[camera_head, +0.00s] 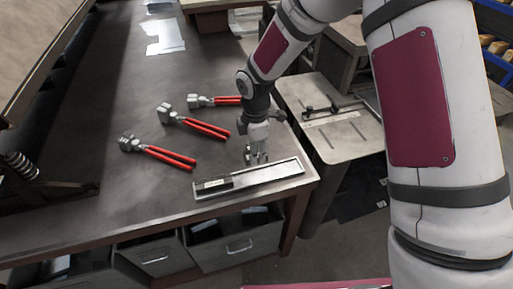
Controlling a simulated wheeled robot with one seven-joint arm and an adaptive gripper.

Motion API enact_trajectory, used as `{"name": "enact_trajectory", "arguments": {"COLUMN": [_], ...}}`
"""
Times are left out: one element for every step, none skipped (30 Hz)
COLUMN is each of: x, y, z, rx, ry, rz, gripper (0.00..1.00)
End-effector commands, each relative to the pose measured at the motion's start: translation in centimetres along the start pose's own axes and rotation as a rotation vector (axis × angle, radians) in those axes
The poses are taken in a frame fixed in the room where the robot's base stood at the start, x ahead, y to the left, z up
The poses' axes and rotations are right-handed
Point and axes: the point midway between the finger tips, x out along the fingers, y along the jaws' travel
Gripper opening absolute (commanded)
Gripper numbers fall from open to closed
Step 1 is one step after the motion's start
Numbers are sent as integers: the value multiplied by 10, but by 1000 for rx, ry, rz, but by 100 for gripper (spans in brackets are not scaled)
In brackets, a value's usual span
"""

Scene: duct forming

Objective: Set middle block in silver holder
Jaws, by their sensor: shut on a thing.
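The silver holder (262,180) is a long, shallow, light-rimmed tray lying near the front right corner of the dark worktable. One dark block (214,185) with a pale front lies in its left end; the rest of its length looks empty. My gripper (256,160) points down just behind the holder's back rim, near its middle. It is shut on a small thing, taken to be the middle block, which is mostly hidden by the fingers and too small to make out. I cannot tell whether it touches the table or the holder.
Several red-handled hand tools (177,122) lie on the worktable (90,180), left of and behind my gripper. White sheets (165,37) lie at the back. A separate stand (345,132) is to the right, past a gap. Grey drawers (235,248) are under the front edge.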

Motion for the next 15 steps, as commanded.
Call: {"name": "enact_trajectory", "arguments": {"x": [6,9,13,16,19,23,26,30,34,37,40,44,48,51,55], "y": [0,0,0,0,0,0,0,0,0,0,0,0,0,0,0], "z": [0,0,0,0,0,0,0,0,0,0,0,0,0,0,0], "rx": [-1,-1,-1,-2,-2,-1,-1,0,0,0,0,0,0,0,0], "ry": [0,0,0,0,0,0,0,0,0,0,0,0,0,0,0], "rz": [-2,-3,-2,-2,-3,-2,-2,-2,-3,-3,-2,-1,-1,-2,-2], "gripper": [0,0,0,0,0,0,0,0,0,0,0,0,0,0,0]}}
